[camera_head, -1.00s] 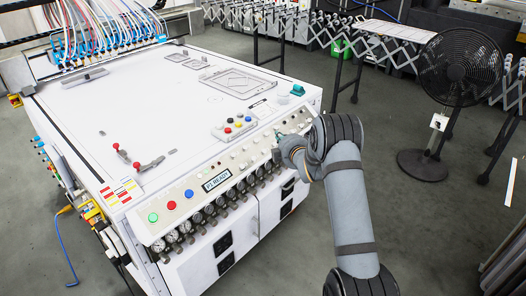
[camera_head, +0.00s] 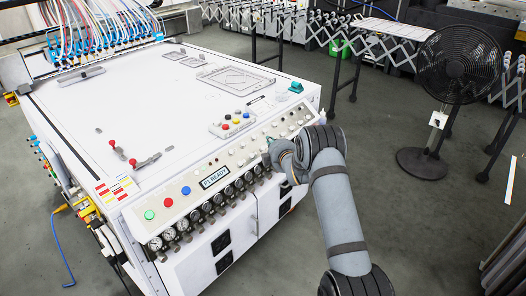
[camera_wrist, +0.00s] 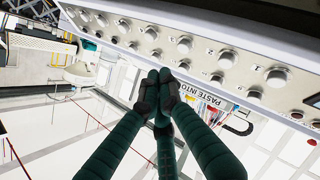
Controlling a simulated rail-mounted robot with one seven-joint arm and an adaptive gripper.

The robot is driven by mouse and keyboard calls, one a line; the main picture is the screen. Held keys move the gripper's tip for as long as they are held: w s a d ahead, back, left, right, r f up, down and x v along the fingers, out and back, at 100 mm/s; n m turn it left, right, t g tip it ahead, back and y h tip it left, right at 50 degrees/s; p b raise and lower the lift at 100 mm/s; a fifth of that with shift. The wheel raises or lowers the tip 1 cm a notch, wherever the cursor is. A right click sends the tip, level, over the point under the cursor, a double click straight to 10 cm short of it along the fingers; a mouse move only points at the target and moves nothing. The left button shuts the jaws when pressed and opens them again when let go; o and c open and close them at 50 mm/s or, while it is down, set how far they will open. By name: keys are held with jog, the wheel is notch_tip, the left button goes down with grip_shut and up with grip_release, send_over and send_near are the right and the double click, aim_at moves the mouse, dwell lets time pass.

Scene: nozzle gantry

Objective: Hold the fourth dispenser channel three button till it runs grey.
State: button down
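The machine's front control panel (camera_head: 190,183) carries rows of white buttons. A small display (camera_head: 214,178) on it seems to read "P1 READY". In the wrist view the panel's white strip (camera_wrist: 222,42) holds two rows of round grey knobs or buttons, such as one large grey one (camera_wrist: 184,45). I cannot tell which is the fourth channel's third button. My gripper's green fingers meet at their dark tips (camera_wrist: 160,92), with nothing seen between them. The tips appear close to the strip's edge; contact cannot be told.
Green, red and blue buttons (camera_head: 168,201) sit at the panel's left end, with gauges (camera_head: 197,219) below. A small box with coloured buttons (camera_head: 233,123) stands on the white table top (camera_head: 150,85). A black fan (camera_head: 458,70) stands at the right.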

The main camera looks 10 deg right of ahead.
aim_at(262, 148)
jog(key=shift+w+a+f+b, duration=0.25)
jog(key=shift+w+f+b, duration=0.05)
jog(key=shift+f+b, duration=0.25)
jog(key=shift+w+a+f+b, duration=0.2)
jog(key=shift+w+f+b, duration=0.1)
jog(key=shift+f+b, duration=0.2)
jog(key=shift+f, duration=0.1)
dwell(0.8)
jog(key=shift+w+a+f+b, duration=0.15)
jog(key=shift+f+b, duration=0.15)
jog(key=shift+b, duration=0.45)
jog(key=shift+w+a+f+b, duration=0.2)
jog(key=shift+a+f+b, duration=0.15)
jog(key=shift+b, duration=0.35)
dwell(4.6)
